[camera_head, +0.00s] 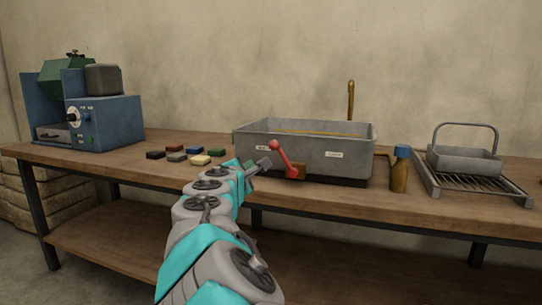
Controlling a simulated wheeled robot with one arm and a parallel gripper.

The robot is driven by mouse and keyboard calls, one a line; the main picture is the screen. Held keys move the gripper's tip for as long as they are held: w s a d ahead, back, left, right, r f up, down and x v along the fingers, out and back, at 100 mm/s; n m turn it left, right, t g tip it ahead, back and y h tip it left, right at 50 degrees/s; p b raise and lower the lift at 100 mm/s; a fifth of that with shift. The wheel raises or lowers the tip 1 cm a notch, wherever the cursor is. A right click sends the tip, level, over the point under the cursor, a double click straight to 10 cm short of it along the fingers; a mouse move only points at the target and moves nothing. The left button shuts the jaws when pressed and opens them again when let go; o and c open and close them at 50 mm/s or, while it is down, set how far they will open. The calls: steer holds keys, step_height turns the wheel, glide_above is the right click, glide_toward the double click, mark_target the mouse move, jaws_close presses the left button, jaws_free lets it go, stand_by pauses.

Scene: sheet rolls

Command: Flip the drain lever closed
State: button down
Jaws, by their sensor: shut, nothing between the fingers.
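The red drain lever (284,159) is on the front of the grey basin (322,156), toward its left. It slants from its round knob at upper left down to a brown block (299,172) at lower right. A small label sits near the knob and another farther right on the basin front; I cannot read them. My gripper (264,163) is shut and empty, just left of the lever, below its knob. I cannot tell whether it touches the lever. My arm reaches up from the bottom of the picture.
Several small coloured blocks (200,160) lie left of the basin. A blue machine (105,122) stands at the far left. Right of the basin are a brown bottle with a blue cap (401,168) and a handled grey tray (464,161) on a rack (480,185). The wooden bench's front edge (400,211) is clear.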

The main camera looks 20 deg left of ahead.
mark_target(282, 148)
steer(key=shift+w, duration=0.1)
steer(key=w, duration=0.3)
steer(key=w+a+p, duration=0.1)
steer(key=w, duration=0.5)
steer(key=shift+w+a+f, duration=0.25)
steer(key=shift+w+f, duration=0.1)
steer(key=shift+w, duration=0.05)
steer(key=shift+s+d+r, duration=0.1)
steer(key=shift+d+r, duration=0.2)
steer(key=shift+d, duration=0.3)
steer(key=shift+s+d+r, duration=0.15)
steer(key=shift+d+r, duration=0.1)
steer(key=shift+d, duration=0.35)
steer(key=shift+s+d+r, duration=0.1)
steer(key=shift+d+r, duration=0.2)
steer(key=shift+d, duration=0.3)
